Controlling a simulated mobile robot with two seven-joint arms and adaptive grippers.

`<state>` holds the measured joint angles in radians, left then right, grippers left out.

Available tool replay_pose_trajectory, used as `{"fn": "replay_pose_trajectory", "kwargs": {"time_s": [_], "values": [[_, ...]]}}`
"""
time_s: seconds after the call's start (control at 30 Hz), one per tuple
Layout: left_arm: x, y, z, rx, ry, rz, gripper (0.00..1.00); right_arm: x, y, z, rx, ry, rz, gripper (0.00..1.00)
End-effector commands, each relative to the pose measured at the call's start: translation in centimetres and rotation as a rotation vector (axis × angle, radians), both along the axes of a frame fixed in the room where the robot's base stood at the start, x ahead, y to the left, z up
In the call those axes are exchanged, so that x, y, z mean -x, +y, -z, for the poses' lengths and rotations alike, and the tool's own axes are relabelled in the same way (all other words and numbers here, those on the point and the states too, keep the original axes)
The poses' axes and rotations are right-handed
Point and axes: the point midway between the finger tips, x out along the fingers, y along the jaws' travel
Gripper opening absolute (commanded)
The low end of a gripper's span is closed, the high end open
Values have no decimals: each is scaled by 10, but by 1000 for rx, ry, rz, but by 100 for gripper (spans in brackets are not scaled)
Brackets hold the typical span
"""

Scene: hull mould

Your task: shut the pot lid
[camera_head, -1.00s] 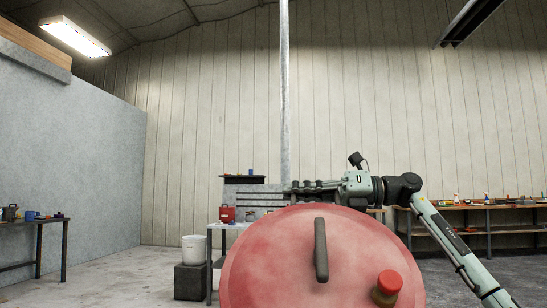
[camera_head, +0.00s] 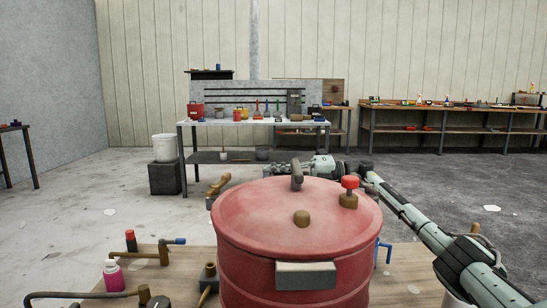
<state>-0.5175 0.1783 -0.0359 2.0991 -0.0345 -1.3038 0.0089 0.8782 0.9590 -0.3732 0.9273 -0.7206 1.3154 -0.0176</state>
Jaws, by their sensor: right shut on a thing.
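The large red pot (camera_head: 245,265) stands on a wooden board in the middle front. Its domed red lid (camera_head: 265,205) lies over the top, with no clear gap at the near rim. On the lid are a dark handle (camera_head: 297,174), a red-capped knob (camera_head: 349,184) and a brass knob (camera_head: 301,218). My right gripper (camera_head: 274,170) is at the lid's far edge, its arm reaching round from the right. It is shut on the lid; the lid partly hides the grip. My left gripper is not in view.
A pink bottle (camera_head: 113,276), a red-topped cylinder (camera_head: 131,241) and a blue-ended tool (camera_head: 165,250) sit on the wooden board (camera_head: 180,275) left of the pot. A workbench (camera_head: 255,122) and a white bucket (camera_head: 165,147) stand behind. Open floor lies at left.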

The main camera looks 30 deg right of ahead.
Motion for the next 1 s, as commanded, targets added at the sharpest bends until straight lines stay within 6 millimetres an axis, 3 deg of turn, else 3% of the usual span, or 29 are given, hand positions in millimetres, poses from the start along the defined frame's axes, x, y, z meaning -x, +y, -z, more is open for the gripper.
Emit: {"fn": "replay_pose_trajectory", "kwargs": {"time_s": [0.2, 0.57, 0.6, 0.73, 1.0], "values": [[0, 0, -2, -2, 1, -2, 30, 0, -1, 13, -14, 27, 0, 0], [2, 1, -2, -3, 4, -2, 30, 1, 1, 19, -9, 37, -4, 0], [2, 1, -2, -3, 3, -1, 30, 1, 1, 19, -10, 38, -5, 14], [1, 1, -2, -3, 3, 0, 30, 1, 1, 19, -10, 37, -5, 30], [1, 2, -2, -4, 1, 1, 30, 1, 1, 14, -14, 31, -4, 31]]}}
